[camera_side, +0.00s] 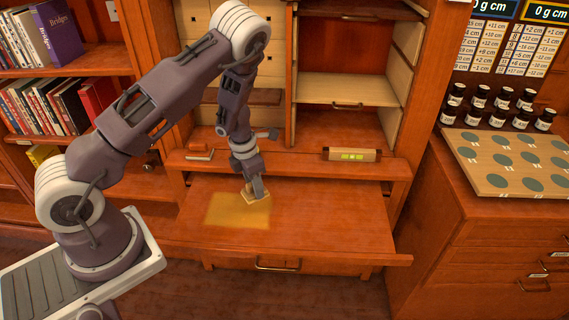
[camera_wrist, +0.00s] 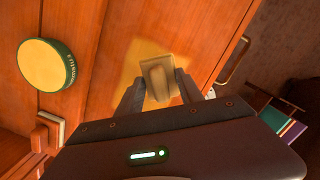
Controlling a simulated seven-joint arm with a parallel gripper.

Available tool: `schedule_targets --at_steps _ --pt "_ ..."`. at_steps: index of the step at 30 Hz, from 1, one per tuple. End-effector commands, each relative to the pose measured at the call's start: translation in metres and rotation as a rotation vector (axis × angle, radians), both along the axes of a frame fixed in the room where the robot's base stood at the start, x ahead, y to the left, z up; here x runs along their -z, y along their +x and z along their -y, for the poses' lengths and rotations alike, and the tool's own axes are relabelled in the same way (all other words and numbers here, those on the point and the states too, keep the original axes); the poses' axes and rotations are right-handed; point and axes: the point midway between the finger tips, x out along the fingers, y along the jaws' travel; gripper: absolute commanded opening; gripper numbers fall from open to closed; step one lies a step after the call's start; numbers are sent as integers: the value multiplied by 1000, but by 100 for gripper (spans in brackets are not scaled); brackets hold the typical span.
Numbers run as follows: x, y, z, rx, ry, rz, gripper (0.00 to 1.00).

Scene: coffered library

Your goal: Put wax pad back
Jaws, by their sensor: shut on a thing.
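The wax pad, a small pale tan block with a raised grip, is between the fingertips of my gripper (camera_side: 257,188) in the side view. The wrist view shows the wax pad (camera_wrist: 158,72) in front of my gripper (camera_wrist: 160,88), with a finger on each side. My gripper is shut on it. The pad is low at the pull-out wooden board (camera_side: 320,225), over the right part of a glossy yellow patch (camera_side: 232,212); I cannot tell whether it touches the board. A round tin with yellow top and green rim (camera_wrist: 46,65) shows at left in the wrist view.
A ledge behind the board holds a small red-and-pale block (camera_side: 199,155) and a wooden level-like bar with green windows (camera_side: 352,155). Open shelves (camera_side: 345,90) rise above. Dark bottles (camera_side: 500,105) and a board with green discs (camera_side: 510,160) stand right. The board's right side is clear.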

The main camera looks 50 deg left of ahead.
Motion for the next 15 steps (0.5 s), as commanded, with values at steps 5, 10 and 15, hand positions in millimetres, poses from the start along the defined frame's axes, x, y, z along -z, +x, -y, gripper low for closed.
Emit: schedule_targets --at_steps 5,10,15 --pt "-13 48 35 -85 3 6 0" --pt "-20 70 54 -137 2 3 0" --pt "-22 89 47 -159 2 2 0"
